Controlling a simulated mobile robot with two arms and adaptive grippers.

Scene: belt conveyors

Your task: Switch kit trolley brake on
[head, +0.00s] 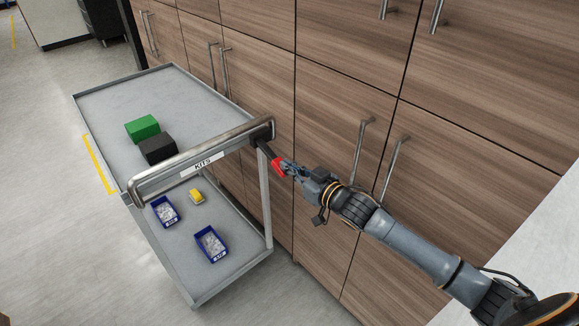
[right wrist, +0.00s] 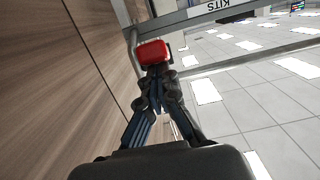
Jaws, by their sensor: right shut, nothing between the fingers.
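The grey kit trolley (head: 105,95) stands against the wooden cabinets, with a KITS label (head: 203,164) below its push handle (head: 190,160). A dark brake lever with a red tip (head: 278,166) sticks out beside the right end of the handle. The red tip also shows in the right wrist view (right wrist: 153,52), straight ahead of the fingers. My right gripper (head: 287,168) is shut and empty, its fingertips (right wrist: 158,72) right at the red tip. I cannot tell whether they touch it. My left gripper is not in view.
A green box (head: 142,127) and a black box (head: 157,149) lie on the top shelf. Blue bins (head: 210,244) and a yellow item (head: 196,195) are on the lower shelf. Cabinet doors (head: 340,110) with bar handles stand close behind my right arm. The floor at left is clear.

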